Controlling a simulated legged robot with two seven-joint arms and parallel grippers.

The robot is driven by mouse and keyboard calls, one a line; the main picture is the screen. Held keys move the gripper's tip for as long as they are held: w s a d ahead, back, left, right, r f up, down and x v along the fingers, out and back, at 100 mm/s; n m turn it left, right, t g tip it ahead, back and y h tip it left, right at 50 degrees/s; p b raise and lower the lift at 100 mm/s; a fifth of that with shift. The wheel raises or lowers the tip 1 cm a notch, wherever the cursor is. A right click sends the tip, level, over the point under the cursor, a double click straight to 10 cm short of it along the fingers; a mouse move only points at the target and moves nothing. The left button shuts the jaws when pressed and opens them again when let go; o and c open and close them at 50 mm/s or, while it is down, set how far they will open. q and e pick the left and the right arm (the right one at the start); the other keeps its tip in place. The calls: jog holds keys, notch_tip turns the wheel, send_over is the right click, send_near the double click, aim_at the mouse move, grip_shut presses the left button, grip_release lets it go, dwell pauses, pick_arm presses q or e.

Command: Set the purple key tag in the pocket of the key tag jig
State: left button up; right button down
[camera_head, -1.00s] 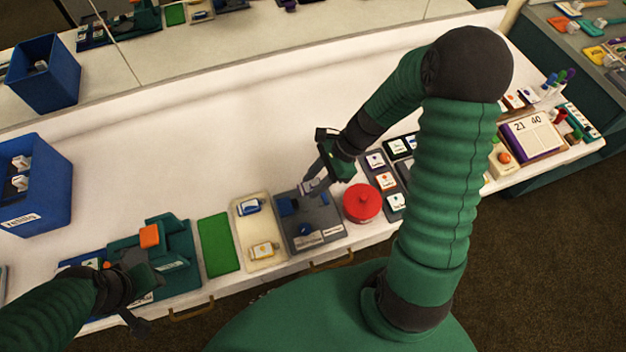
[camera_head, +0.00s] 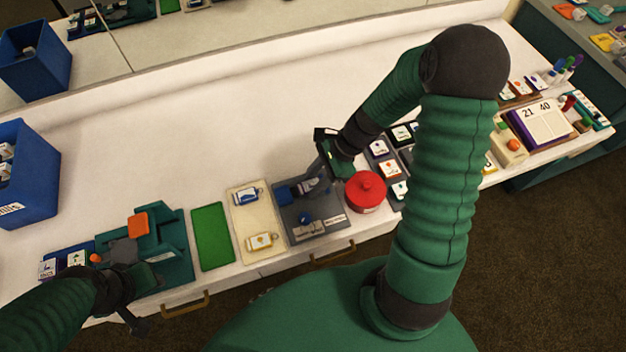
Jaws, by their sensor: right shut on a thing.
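The key tag jig (camera_head: 328,224) is a grey block with a blue block at its upper left, a small blue knob and pale labelled pieces near its front. My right gripper (camera_head: 309,185) is shut on a small pale piece at the upper part of the jig. This is probably the purple key tag, but the fingers cover most of it and its colour is unclear. I cannot tell whether it touches the jig or sits in the pocket. My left gripper (camera_head: 124,252) is low over the teal fixture (camera_head: 172,245); its fingers are too unclear to read.
A cream tray (camera_head: 254,222) holds a blue tag (camera_head: 246,195) and a yellow tag (camera_head: 262,241). A green mat (camera_head: 212,237) lies left of it. A red round container (camera_head: 366,192) stands close right of the jig. A blue bin (camera_head: 30,180) is far left. The table behind is clear.

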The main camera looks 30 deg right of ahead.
jog(key=shift+s+f, duration=0.1)
jog(key=shift+f, duration=0.05)
jog(key=c, duration=1)
grip_release()
jog(key=shift+o, duration=0.5)
jog(key=shift+f, duration=0.15)
jog(key=shift+s, duration=0.1)
jog(key=p+v, duration=0.3)
jog(key=v, duration=1.4)
jog(key=shift+w+r, duration=0.2)
jog(key=shift+w, duration=0.1)
